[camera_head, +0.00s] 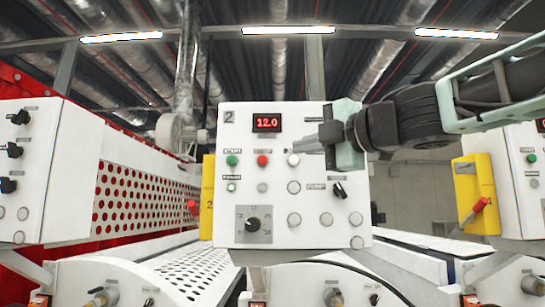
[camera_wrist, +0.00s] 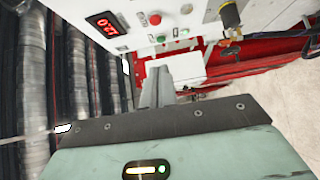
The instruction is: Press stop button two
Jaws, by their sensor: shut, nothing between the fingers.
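The white control panel marked 2 (camera_head: 275,110) faces me in the middle of the head view. Its red button (camera_head: 263,160) sits below the red "12.0" display (camera_head: 267,123), between a green button (camera_head: 232,160) and a white button (camera_head: 293,160). My gripper (camera_head: 298,146) is shut and empty. In the head view its tips lie to the right of the red button and just above the white one; the distance to the panel is unclear. In the wrist view the red button (camera_wrist: 155,19) shows uncovered, beyond the shut fingers (camera_wrist: 162,72).
The panel also has more buttons, a black rotary knob (camera_head: 252,224) and a black switch (camera_head: 339,190). A white panel (camera_head: 40,170) stands at the left.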

